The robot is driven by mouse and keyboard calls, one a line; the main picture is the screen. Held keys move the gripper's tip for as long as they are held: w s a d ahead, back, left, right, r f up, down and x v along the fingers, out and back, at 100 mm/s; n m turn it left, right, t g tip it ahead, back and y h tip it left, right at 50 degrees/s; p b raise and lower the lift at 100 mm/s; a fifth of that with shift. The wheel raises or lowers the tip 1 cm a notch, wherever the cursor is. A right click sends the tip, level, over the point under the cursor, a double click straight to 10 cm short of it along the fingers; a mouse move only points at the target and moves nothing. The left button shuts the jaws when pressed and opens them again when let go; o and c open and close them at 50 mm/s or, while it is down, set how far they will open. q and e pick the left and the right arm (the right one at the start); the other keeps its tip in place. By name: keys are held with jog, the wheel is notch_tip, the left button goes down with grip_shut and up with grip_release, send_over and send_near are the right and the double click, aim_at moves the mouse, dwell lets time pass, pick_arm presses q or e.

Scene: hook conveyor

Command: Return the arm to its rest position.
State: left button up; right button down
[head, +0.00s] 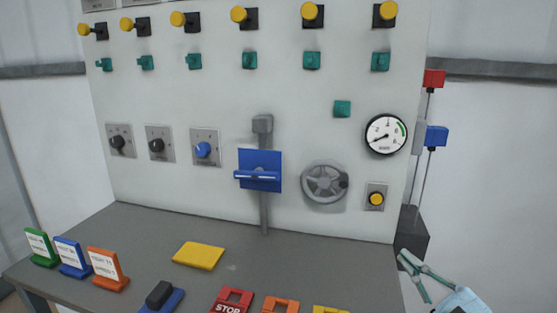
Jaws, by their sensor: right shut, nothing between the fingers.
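My right gripper (404,258) shows at the lower right, beside the right edge of the grey table. Its greenish fingers point up and left and are shut with nothing between them. Its light blue body (462,302) is cut off by the bottom edge of the picture. It is apart from the panel and from the things on the table. My left gripper is not in view.
A white panel (222,98) with knobs, a blue lever plate (260,160), a handwheel (325,181) and a gauge (386,134) stands behind the table (150,225). A dark post base (411,237) stands near my right gripper.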

jog(key=w+d+f+n+g+h, duration=0.15)
jog(key=d+f+n+h, duration=0.35)
jog(key=f, duration=0.7)
jog(key=w+d+f+n+g+h, duration=0.1)
jog(key=d+f+n+g+h, duration=0.2)
jog(key=d+f, duration=0.6)
jog(key=s+d+f+n+g+h, duration=0.15)
jog(key=s+f+n, duration=0.35)
jog(key=f, duration=0.8)
jog(key=s+f+n+g+h, duration=0.25)
jog(key=s+f, duration=0.45)
jog(key=f, duration=0.5)
jog(key=s+a+f+n+g, duration=0.2)
jog(key=s+a+f+g, duration=0.3)
jog(key=s, duration=0.6)
jog(key=s+a+f+n+g+y, duration=0.1)
jog(key=s+a+f+n, duration=0.1)
jog(key=s+f, duration=0.65)
jog(key=s+a+f+n+g, duration=0.3)
jog(key=s+a+f, duration=0.1)
jog(key=s, duration=0.8)
notch_tip(320, 180, up, 14)
jog(key=s+a+p, duration=0.2)
jog(key=p, duration=1.3)
jog(key=shift+s+a+m+y, duration=0.3)
jog(key=shift+m, duration=0.15)
